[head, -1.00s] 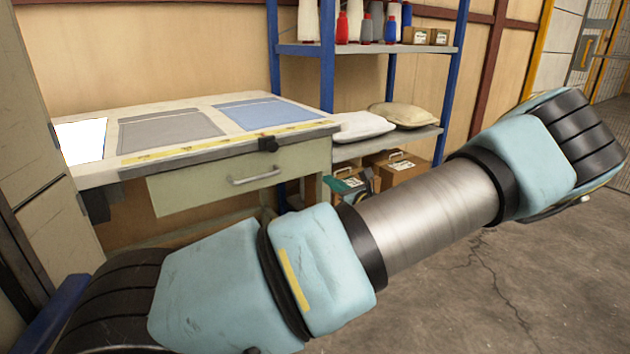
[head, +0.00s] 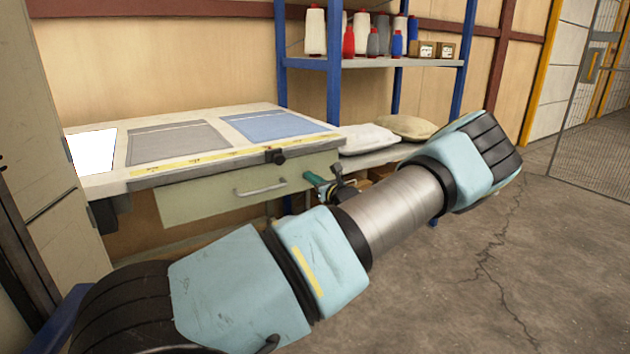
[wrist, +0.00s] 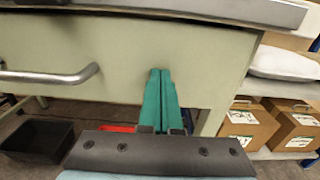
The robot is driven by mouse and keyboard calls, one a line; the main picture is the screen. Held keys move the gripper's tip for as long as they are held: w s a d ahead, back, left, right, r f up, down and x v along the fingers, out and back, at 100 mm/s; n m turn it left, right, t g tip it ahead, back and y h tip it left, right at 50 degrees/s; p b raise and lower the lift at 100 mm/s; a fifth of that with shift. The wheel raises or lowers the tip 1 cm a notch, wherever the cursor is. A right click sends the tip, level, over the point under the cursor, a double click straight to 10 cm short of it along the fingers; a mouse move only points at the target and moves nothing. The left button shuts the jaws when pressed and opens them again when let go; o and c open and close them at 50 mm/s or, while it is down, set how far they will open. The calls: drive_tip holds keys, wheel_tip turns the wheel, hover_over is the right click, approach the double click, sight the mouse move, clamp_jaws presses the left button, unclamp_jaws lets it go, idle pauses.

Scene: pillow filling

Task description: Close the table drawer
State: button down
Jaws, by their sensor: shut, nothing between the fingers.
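The pale green table drawer (head: 215,193) sits under the front edge of the worktable (head: 160,172), with a metal handle (head: 262,189) on its front. How far it stands out cannot be told. In the wrist view the drawer front (wrist: 120,45) fills the upper middle, and its handle (wrist: 45,76) is at the left. My gripper (head: 309,178) is at the drawer front's right part, right of the handle. Its green fingers (wrist: 160,75) are together, empty, and point at the drawer front. They look at or very near its surface; contact cannot be told.
A blue-framed shelf (head: 335,70) with thread spools and pillows (head: 405,127) stands right of the table. Cardboard boxes (wrist: 250,125) lie low at the right, and a black bin (wrist: 38,138) at lower left. Open floor (head: 540,260) lies at the right.

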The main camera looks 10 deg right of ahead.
sight(303, 170)
drive_tip(key=shift+w, duration=0.1)
drive_tip(key=x, duration=0.4)
drive_tip(key=shift+w+a, duration=0.2)
drive_tip(key=shift+w, duration=0.1)
drive_tip(key=shift+r, duration=0.1)
drive_tip(key=shift+w+a, duration=0.1)
drive_tip(key=shift+r, duration=0.1)
